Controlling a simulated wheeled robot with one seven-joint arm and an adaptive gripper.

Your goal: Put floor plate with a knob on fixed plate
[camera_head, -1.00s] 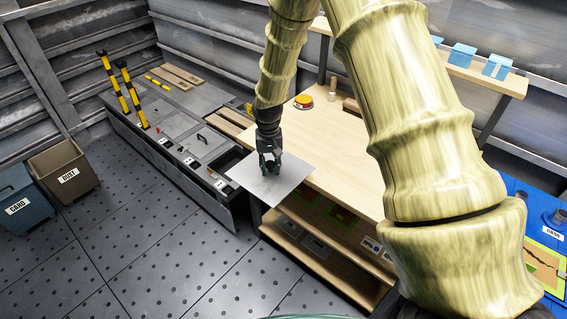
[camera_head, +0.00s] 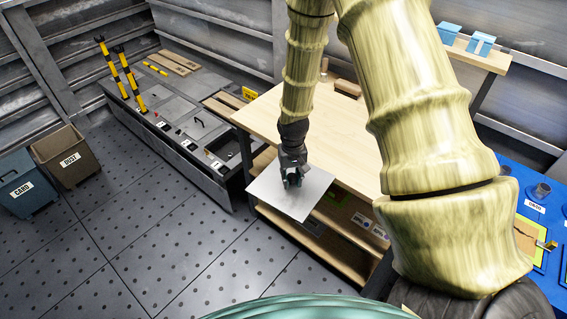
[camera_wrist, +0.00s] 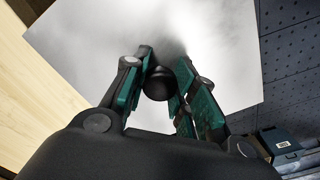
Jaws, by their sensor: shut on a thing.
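The floor plate (camera_head: 268,192) is a thin, pale grey square. In the head view it hangs at the front left edge of the wooden table, above floor level. My gripper (camera_head: 292,180) points down at it and is shut on its knob. In the wrist view, the dark round knob (camera_wrist: 158,84) sits between the two green-padded fingers of my gripper (camera_wrist: 160,75), with the plate (camera_wrist: 210,50) spread out beyond. I cannot tell for sure which surface is the fixed plate; grey metal panels top the low platform (camera_head: 170,100) on the left.
The wooden table (camera_head: 345,140) has shelves beneath it. Yellow-black posts (camera_head: 131,80) stand on the platform. A dust bin (camera_head: 68,158) and a card bin (camera_head: 22,186) stand at far left. A blue table (camera_head: 545,195) is at right. The studded floor (camera_head: 150,235) between is clear.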

